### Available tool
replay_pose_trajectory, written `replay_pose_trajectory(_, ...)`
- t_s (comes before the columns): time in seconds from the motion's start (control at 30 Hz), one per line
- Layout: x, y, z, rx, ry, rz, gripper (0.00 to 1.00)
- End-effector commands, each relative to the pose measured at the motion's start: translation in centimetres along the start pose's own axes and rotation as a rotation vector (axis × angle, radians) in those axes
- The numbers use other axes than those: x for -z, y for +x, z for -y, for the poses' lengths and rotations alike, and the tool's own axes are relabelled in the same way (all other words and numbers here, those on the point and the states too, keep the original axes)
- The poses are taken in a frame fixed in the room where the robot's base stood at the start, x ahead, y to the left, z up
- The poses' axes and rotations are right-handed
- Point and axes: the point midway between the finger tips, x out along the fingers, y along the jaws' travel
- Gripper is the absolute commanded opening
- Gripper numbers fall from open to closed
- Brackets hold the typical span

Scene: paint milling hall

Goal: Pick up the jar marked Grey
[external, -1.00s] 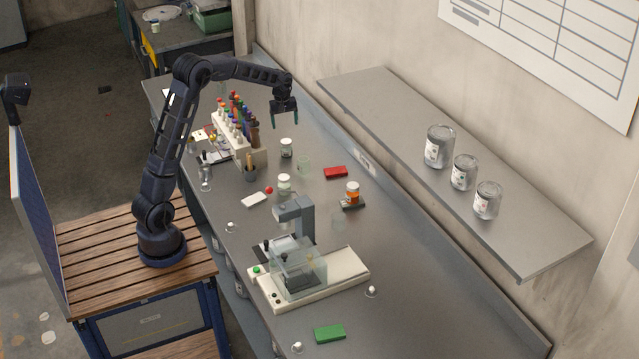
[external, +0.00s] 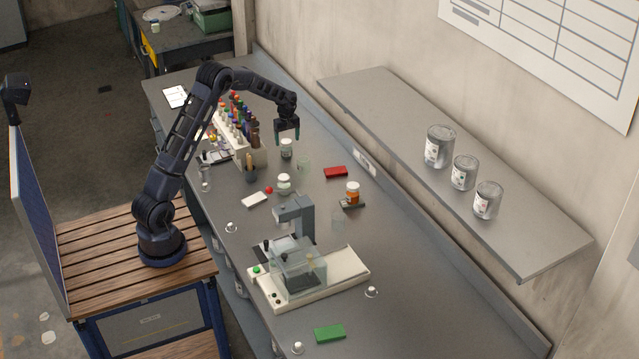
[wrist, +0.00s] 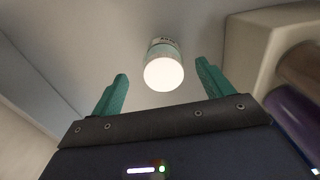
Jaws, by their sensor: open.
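A small white-lidded jar (external: 287,152) stands upright on the bench, right of the bottle rack. It also shows in the wrist view as a bright round lid (wrist: 164,74) with a label behind it, too small to read surely. My gripper (external: 287,139) is open just above this jar, fingers pointing down. In the wrist view the lid lies between and slightly beyond the two green fingertips, apart from them. A second white-lidded jar (external: 284,186) stands nearer the balance. An orange jar (external: 352,191) stands to the right on a dark pad. I cannot read their labels.
A rack of bottles (external: 240,138) stands close left of my gripper. A clear glass (external: 304,165) and a red block (external: 335,172) are nearby. A wall shelf (external: 400,115) holds several tins at right.

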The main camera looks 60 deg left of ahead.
Motion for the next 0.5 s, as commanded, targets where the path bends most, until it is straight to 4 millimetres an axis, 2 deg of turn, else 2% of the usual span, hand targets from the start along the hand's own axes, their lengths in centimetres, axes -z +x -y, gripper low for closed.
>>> replay_pose_trajectory(0.17, 0.1, 1.0, 0.1, 0.001, -0.001, 0.001, 0.79)
replay_pose_trajectory(0.5, 0.3, 5.1, 0.4, 0.001, 0.0, 0.001, 0.79)
